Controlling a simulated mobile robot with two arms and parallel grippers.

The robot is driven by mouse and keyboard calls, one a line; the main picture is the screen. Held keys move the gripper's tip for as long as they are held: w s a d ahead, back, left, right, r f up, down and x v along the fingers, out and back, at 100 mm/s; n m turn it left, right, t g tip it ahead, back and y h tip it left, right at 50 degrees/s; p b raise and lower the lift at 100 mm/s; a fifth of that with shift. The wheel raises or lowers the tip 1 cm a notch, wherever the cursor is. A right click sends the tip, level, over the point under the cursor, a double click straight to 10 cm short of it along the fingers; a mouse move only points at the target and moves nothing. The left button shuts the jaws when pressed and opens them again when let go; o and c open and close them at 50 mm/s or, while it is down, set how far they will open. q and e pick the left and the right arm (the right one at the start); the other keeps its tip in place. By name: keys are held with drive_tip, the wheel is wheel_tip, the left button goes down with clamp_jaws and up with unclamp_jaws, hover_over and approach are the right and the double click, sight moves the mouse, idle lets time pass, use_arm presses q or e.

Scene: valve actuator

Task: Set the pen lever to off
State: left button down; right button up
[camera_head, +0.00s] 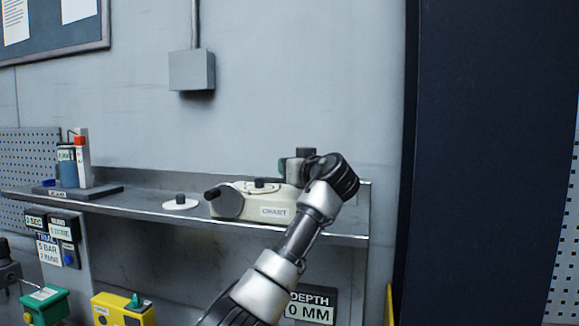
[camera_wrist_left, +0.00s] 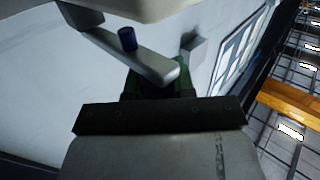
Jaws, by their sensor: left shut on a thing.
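The cream chart recorder (camera_head: 240,205), with a CHART label and dark knobs, sits on the metal shelf. My left gripper (camera_head: 287,168) is at its back right end, seen partly behind my own wrist. The lever's end is hidden by the gripper, and any position marks cannot be read. My right gripper is out of view.
The shelf (camera_head: 140,206) also holds a white disc with a black knob (camera_head: 180,203) and a tray (camera_head: 75,191) with bottles at the left. Below are a green box (camera_head: 45,305), a yellow box (camera_head: 122,310) and a DEPTH sign (camera_head: 312,305). A dark panel (camera_head: 490,160) stands at the right.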

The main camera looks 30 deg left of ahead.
use_arm(q)
drive_tip(key=c, duration=0.9)
unclamp_jaws()
drive_tip(key=shift+d, duration=0.15)
drive_tip(key=shift+c, duration=0.2)
drive_tip(key=b+v, duration=0.4)
drive_tip(key=v, duration=0.6)
drive_tip(key=shift+s+d, duration=0.25)
drive_tip(key=shift+d, duration=0.1)
